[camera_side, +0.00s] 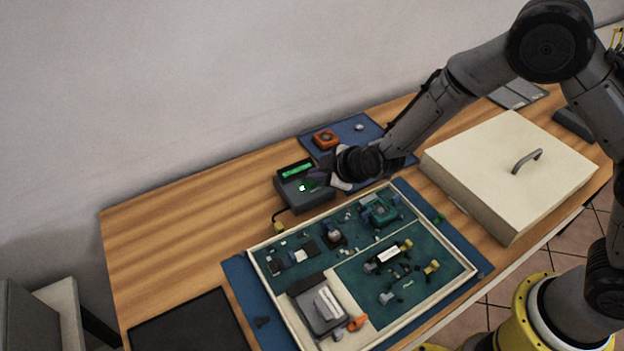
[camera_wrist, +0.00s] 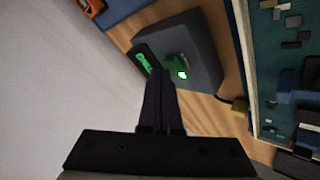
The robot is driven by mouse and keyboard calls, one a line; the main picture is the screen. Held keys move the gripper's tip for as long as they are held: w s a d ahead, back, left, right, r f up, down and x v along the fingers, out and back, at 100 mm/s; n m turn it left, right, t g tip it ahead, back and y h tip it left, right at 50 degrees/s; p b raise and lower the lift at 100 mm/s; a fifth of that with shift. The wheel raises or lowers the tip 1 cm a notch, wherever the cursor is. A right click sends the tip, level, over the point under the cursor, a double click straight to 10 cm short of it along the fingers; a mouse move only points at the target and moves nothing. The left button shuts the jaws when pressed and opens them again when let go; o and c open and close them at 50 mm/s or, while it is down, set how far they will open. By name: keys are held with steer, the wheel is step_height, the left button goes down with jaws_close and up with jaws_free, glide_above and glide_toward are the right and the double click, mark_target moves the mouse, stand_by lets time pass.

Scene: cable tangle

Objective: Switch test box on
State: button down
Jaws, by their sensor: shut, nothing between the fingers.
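The test box (camera_side: 304,193) is a dark grey box on the wooden table behind the cream-framed tray. Its display (camera_side: 297,171) is lit green, and a small green-white light (camera_side: 302,188) glows on its top. In the wrist view the test box (camera_wrist: 199,45) shows with green display text (camera_wrist: 146,60) and a bright green switch area (camera_wrist: 182,74). My gripper (camera_wrist: 163,74) is shut and empty, its fingertips over the box between the display and the lit spot. In the side view my gripper (camera_side: 318,176) is at the box's right side. Whether the fingertips touch it I cannot tell.
The tray (camera_side: 251,262) of green boards and small parts lies on a blue mat in front. An orange part (camera_side: 325,138) sits on another blue mat behind my gripper. A cream lid (camera_side: 490,165) with a handle lies at right.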

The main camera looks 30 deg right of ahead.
mark_target(316, 187)
step_height(316, 187, up, 6)
stand_by(0.7)
